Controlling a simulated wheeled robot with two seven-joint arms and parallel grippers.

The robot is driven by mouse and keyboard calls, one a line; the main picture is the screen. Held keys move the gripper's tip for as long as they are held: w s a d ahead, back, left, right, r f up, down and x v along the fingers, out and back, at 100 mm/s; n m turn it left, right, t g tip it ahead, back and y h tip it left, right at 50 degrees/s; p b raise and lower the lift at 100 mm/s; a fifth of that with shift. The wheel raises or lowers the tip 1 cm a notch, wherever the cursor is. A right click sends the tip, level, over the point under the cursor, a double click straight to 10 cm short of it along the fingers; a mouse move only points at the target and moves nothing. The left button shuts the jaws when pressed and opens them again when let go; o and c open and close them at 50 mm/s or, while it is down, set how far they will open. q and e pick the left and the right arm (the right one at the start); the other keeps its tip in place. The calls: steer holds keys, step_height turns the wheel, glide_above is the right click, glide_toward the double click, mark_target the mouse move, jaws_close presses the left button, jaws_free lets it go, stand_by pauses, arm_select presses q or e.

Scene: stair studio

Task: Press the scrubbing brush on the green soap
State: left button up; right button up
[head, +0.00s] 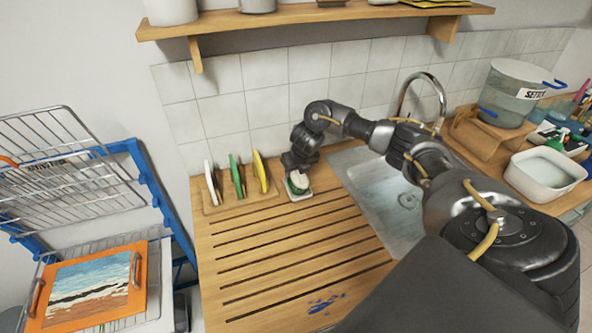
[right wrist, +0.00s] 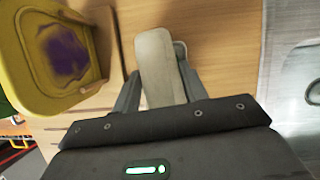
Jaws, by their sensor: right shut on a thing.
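My right gripper (head: 298,174) reaches down at the back of the wooden counter. It is shut on the scrubbing brush (head: 300,181), a pale block that also shows between the fingers in the right wrist view (right wrist: 155,65). The green soap (head: 291,188) shows as a green edge low under the brush, in a small white dish (head: 302,198). The brush is right over the soap; I cannot tell whether they touch. The bristles are hidden. My left gripper is not in view.
A wooden rack with upright white, green and yellow (head: 260,171) boards stands just left of the dish. The yellow one, stained purple, is close in the right wrist view (right wrist: 60,50). The sink (head: 372,185) is on the right. The grooved counter (head: 285,250) in front is clear except blue paint marks.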

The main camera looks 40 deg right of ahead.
step_height(320, 180, up, 7)
steer(key=p, duration=0.6)
steer(key=shift+f, duration=0.1)
stand_by(0.9)
